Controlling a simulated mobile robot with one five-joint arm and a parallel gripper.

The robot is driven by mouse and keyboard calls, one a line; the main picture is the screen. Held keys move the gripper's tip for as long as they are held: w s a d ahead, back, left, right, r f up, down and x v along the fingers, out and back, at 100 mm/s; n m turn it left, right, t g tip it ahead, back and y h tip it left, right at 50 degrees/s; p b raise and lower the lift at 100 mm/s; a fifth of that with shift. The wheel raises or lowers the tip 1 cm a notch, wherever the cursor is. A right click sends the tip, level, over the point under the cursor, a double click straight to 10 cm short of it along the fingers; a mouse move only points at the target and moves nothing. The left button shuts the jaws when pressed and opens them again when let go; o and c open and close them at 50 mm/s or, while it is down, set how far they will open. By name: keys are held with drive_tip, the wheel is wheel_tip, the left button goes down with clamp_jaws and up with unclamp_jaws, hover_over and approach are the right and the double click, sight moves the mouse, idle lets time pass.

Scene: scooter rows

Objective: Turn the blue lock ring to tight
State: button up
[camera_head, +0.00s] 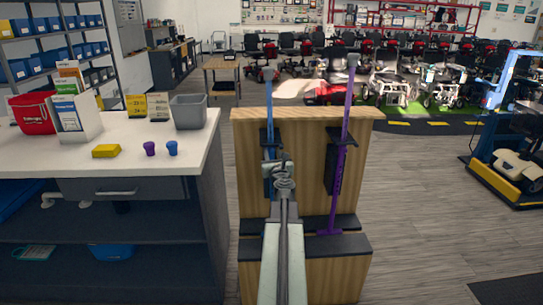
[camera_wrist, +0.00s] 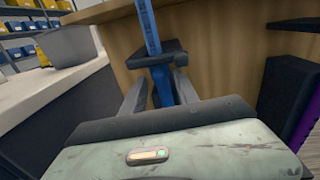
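A blue pole (camera_head: 268,108) stands upright at the left of a wooden stand (camera_head: 303,128), passing through a black bracket (camera_head: 264,138). In the wrist view the blue pole (camera_wrist: 149,28) enters the black bracket (camera_wrist: 157,54), with blue parts below it. I cannot make out the blue lock ring as a separate part or its setting. My gripper (camera_head: 283,166) is in front of the stand, near the blue pole. In the wrist view my gripper (camera_wrist: 160,83) is open, one finger on each side of the blue part. A firm grip does not show.
A purple pole (camera_head: 345,122) stands at the stand's right. To the left is a white counter (camera_head: 105,160) with a grey bin (camera_head: 188,111), a yellow block (camera_head: 106,151), a purple knob (camera_head: 150,149) and a blue knob (camera_head: 172,149).

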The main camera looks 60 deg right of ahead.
clamp_jaws()
drive_tip(key=shift+w+a+m+g+h, duration=0.15)
drive_tip(key=shift+m+g+h, duration=0.25)
drive_tip(key=shift+g, duration=0.1)
drive_tip(key=shift+w+a+m+g+h, duration=0.15)
drive_tip(key=shift+m+g+h, duration=0.15)
drive_tip(key=shift+m+g, duration=0.15)
unclamp_jaws()
